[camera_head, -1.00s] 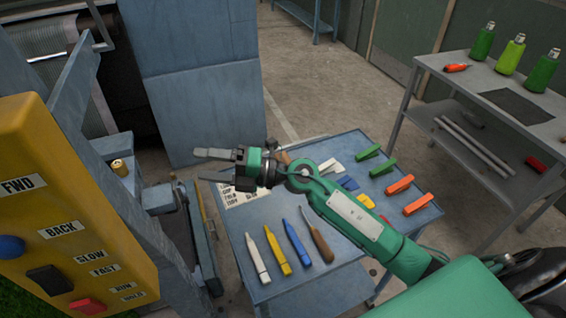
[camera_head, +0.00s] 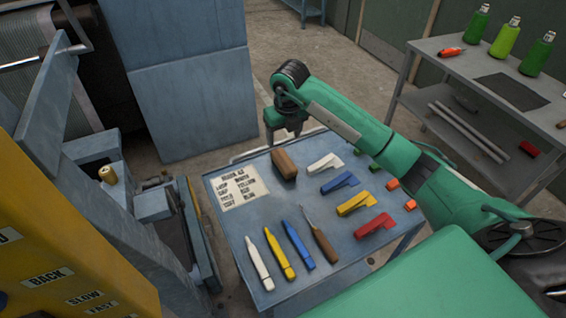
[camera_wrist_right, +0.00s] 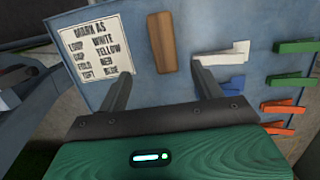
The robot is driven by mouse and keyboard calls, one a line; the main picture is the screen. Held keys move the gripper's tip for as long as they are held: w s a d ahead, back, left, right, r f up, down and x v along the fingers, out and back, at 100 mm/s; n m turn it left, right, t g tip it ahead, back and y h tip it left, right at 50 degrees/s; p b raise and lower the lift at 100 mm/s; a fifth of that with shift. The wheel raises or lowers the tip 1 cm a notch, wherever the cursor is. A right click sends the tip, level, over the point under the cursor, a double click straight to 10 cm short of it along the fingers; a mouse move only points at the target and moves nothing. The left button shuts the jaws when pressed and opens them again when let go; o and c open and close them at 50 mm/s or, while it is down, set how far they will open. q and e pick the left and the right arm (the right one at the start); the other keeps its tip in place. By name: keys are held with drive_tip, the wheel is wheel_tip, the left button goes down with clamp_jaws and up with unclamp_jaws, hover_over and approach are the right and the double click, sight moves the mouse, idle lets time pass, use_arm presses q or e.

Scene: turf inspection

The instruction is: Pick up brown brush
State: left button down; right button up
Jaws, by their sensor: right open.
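The brown brush (camera_head: 285,165) is a small brown block lying at the far edge of the blue-grey table (camera_head: 228,220), right of a printed label sheet (camera_head: 240,185). In the right wrist view the brush (camera_wrist_right: 162,42) lies ahead of the fingers, between their lines and nearer the left of centre. My right gripper (camera_head: 286,136) points down just beyond the brush in the head view, apart from it. In the wrist view its two fingers (camera_wrist_right: 162,88) are spread with nothing between them. My left gripper is not in view.
White, yellow and blue markers (camera_head: 297,245) and a wooden-handled tool (camera_head: 322,238) lie at the front. White, blue, yellow and red clips (camera_head: 374,224) lie to the right. A yellow control box (camera_head: 60,270) stands left; a shelf with green bottles (camera_head: 506,36) stands right.

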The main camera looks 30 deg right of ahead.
drive_tip(key=p, duration=0.2)
hover_over(284, 160)
drive_tip(key=f, duration=0.6)
drive_tip(key=shift+s+a+f, duration=0.25)
drive_tip(key=shift+a, duration=0.1)
drive_tip(key=shift+d+f+p, duration=0.1)
drive_tip(key=shift+f+p, duration=0.2)
drive_tip(key=shift+f, duration=0.2)
drive_tip(key=f, duration=0.1)
drive_tip(key=f+p, duration=0.1)
drive_tip(key=f, duration=0.1)
drive_tip(key=shift+w+d+f+p, duration=0.1)
drive_tip(key=shift+d+f+p, duration=0.05)
drive_tip(key=shift+d+p, duration=0.15)
drive_tip(key=shift+w+f, duration=0.1)
drive_tip(key=shift+f, duration=0.45)
drive_tip(key=c, duration=1)
